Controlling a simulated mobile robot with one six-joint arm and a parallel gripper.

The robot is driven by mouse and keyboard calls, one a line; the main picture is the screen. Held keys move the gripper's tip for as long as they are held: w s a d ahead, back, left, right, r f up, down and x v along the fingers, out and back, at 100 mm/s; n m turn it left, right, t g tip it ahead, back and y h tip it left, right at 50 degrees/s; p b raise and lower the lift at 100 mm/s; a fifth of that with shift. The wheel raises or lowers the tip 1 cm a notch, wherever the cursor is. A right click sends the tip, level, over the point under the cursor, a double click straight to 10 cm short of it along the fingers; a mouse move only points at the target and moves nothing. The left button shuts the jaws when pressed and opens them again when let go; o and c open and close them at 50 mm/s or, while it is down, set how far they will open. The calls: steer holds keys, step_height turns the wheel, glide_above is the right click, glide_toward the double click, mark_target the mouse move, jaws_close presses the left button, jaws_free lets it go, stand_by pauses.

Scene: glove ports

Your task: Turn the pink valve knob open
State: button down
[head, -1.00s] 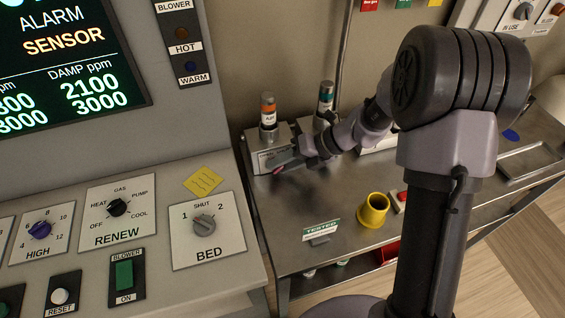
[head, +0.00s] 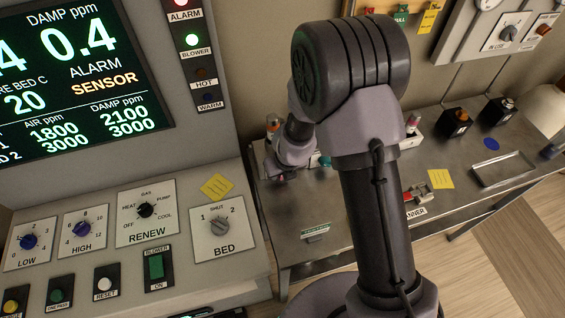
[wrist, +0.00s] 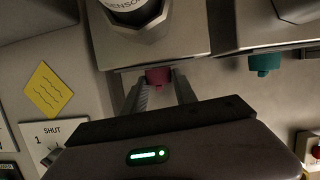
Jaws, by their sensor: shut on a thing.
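The pink valve knob (wrist: 158,76) sticks out from the front of a pale block (wrist: 170,45) in the wrist view. My gripper (wrist: 158,88) has one finger on each side of the knob and is shut on it. Part of the knob is hidden between the fingers. In the head view my gripper (head: 278,172) is at the left end of the steel bench, mostly covered by my own arm, and the knob cannot be made out there.
A teal knob (wrist: 264,63) sits on a neighbouring block to the right. The control console (head: 190,262) stands close on the left, with a yellow note (head: 216,187).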

steer(key=h+p, duration=0.1)
steer(key=p, duration=0.1)
steer(key=h+p, duration=0.1)
steer(key=p, duration=0.2)
steer(key=shift+s+a+r+t, duration=0.1)
steer(key=shift+a+r+t, duration=0.2)
steer(key=shift+r, duration=0.1)
steer(key=shift+a+f+n+t+h+p, duration=0.15)
steer(key=shift+n+t+h+p, duration=0.2)
steer(key=shift+h+p, duration=0.7)
steer(key=shift+a+f+n+t+h+p, duration=0.15)
steer(key=shift+f+t+h, duration=0.1)
steer(key=shift+h, duration=0.4)
steer(key=shift+f+n+t+h+p, duration=0.1)
steer(key=shift+f+t+h+p, duration=0.1)
steer(key=shift+h, duration=0.4)
steer(key=shift+h+b, duration=0.55)
steer(key=shift+h, duration=0.15)
steer(key=shift+s+t, duration=0.1)
steer(key=shift+t, duration=0.2)
steer(key=c, duration=1.3)
jaws_free()
steer(key=shift+a, duration=0.1)
